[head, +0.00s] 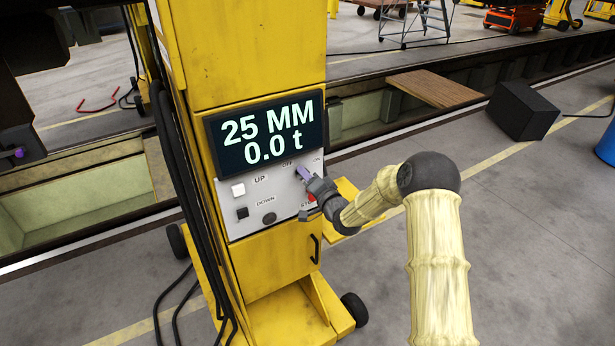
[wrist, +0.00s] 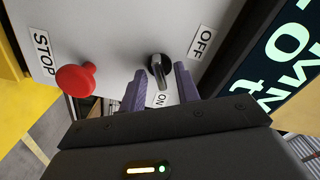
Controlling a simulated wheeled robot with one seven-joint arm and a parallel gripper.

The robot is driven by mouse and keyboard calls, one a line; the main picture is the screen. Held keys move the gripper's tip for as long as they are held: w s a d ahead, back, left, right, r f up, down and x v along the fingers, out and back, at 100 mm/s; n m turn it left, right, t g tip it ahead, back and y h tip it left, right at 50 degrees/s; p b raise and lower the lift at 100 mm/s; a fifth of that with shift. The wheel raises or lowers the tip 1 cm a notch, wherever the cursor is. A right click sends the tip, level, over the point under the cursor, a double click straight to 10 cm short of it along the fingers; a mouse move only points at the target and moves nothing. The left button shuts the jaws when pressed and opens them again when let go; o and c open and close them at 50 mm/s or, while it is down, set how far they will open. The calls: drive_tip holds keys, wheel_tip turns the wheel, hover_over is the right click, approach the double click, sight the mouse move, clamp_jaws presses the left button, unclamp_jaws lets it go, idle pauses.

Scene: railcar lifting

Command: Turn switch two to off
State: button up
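The switch is a black rotary knob (wrist: 160,66) with a pale grey bar, on the grey control panel (head: 236,218) of a yellow lifting column. In the wrist view the bar points toward the ON label (wrist: 161,100); the OFF label (wrist: 203,42) is up to the right. My gripper (head: 303,174) is at the panel's upper right and mostly covers the knob in the head view. In the wrist view its purple fingers (wrist: 164,70) are apart, one on each side of the knob. The right finger looks close to it; contact cannot be told. No switch number shows.
A red STOP button (wrist: 76,79) sits beside the switch. The panel also has a white UP button (head: 238,190) and a black DOWN button (head: 242,213). The display (head: 268,134) above reads 25 MM and 0.0 t. Black cables (head: 185,180) hang on the column's left.

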clamp_jaws()
drive_tip(key=shift+f+n+b, duration=0.15)
drive_tip(key=shift+n+b, duration=0.15)
drive_tip(key=shift+b, duration=0.4)
drive_tip(key=shift+a+n+b, duration=0.1)
drive_tip(key=shift+n+b, duration=5.6)
drive_tip(key=shift+b, duration=3.4)
drive_tip(key=shift+o, duration=0.2)
unclamp_jaws()
drive_tip(key=shift+r, duration=0.2)
